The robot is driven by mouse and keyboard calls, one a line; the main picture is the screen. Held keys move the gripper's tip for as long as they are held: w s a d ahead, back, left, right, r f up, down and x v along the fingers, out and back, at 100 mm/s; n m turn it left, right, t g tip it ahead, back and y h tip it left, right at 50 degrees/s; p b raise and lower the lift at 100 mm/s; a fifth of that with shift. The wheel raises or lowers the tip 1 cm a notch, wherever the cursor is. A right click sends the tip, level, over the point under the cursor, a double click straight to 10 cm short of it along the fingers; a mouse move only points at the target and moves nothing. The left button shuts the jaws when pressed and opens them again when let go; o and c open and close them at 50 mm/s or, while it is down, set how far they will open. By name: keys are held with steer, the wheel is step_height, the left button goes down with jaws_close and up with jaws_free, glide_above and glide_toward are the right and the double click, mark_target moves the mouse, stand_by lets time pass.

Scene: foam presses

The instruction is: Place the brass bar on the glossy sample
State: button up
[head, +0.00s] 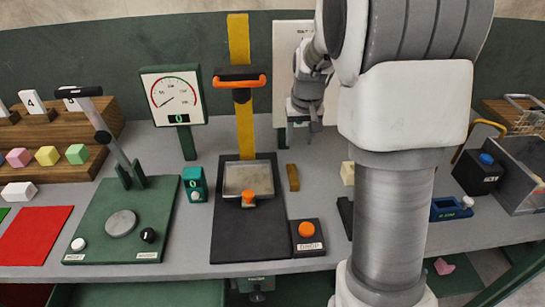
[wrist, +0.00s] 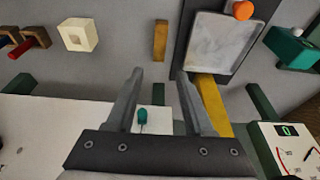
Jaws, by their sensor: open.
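The brass bar (head: 293,177) lies on the grey table just right of the black press base. In the wrist view the brass bar (wrist: 160,41) stands beyond my fingertips, roughly in line with the gap between them. My gripper (head: 308,122) hangs above the back of the table, behind the bar. Its two fingers (wrist: 159,75) are apart with nothing between them. I cannot tell which thing is the glossy sample; several coloured blocks, such as the yellow one (head: 47,155), sit on the wooden rack at left, and a white block (head: 18,192) lies in front of it.
The press has a metal plate (head: 248,178), an orange handle (head: 240,82) and a yellow post (head: 238,40). An orange button box (head: 307,238) stands in front of the bar. A cream block (wrist: 78,34) is near it. A green lever device (head: 125,225) stands left; my arm hides part of the right.

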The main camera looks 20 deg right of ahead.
mark_target(293, 174)
steer(key=x, duration=1.8)
steer(key=shift+s+b, duration=0.1)
steer(key=shift+b, duration=0.25)
jaws_close()
stand_by(0.6)
